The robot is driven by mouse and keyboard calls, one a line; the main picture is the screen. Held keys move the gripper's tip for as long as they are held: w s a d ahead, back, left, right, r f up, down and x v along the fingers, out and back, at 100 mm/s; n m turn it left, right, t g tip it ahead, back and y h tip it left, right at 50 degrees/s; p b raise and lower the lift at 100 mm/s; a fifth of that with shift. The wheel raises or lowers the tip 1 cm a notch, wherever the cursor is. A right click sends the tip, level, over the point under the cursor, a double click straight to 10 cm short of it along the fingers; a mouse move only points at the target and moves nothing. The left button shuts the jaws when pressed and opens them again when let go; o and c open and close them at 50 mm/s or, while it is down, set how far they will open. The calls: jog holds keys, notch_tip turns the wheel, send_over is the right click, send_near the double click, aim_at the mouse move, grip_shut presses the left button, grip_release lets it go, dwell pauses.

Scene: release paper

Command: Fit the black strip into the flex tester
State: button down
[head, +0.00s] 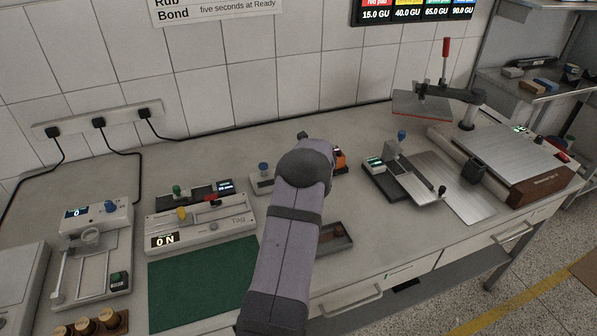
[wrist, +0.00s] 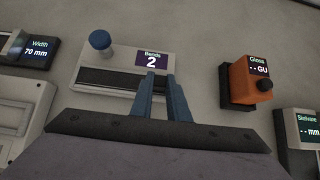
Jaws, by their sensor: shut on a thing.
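The flex tester (wrist: 122,62) is a pale unit with a blue knob and a purple display reading "Bends 2". It lies just ahead of my gripper in the wrist view; in the head view its left end (head: 262,185) shows beside my arm. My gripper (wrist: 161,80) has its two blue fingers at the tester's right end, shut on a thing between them. The black strip (wrist: 110,80) shows as a dark band along the tester, running left from the fingers. I cannot tell whether it is seated or just above. My arm hides the fingers in the head view.
An orange gloss meter (wrist: 246,80) stands right of the tester. A width gauge display (wrist: 36,52) is at the left. In the head view, a green mat (head: 200,285) and a dark tray (head: 336,238) lie nearer the bench front.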

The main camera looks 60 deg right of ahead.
jog(key=shift+f, duration=0.1)
jog(key=shift+f, duration=0.15)
jog(key=c, duration=1.7)
grip_release()
jog(key=shift+s+d, duration=0.1)
jog(key=shift+s, duration=0.05)
jog(key=shift+r, duration=0.3)
jog(key=shift+s+r, duration=0.15)
jog(key=shift+r, duration=0.1)
jog(key=b+v, duration=0.2)
jog(key=v, duration=0.9)
jog(key=shift+a+r, duration=0.1)
jog(key=shift+a, duration=0.25)
